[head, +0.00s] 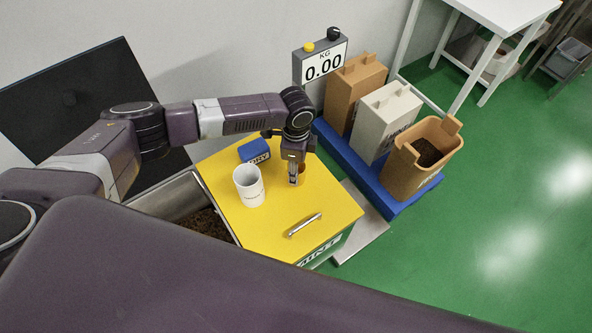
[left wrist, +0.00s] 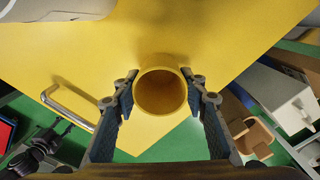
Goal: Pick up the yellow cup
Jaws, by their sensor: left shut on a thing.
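The yellow cup (left wrist: 160,92) sits between the two fingers of my left gripper (left wrist: 160,100) in the left wrist view, with its open, empty-looking mouth facing the camera. In the head view my left gripper (head: 294,174) points down over the yellow lid, and the fingers and wrist hide most of the cup. The fingers are shut on the cup's sides. I cannot tell whether the cup's base touches the lid.
The yellow lid (head: 280,205) holds a white cup (head: 249,188), a blue box (head: 255,151) and a metal handle (head: 305,224). To the right, several bins, including an open brown one (head: 405,175), stand on a blue platform (head: 375,190). A scale display (head: 322,65) stands behind.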

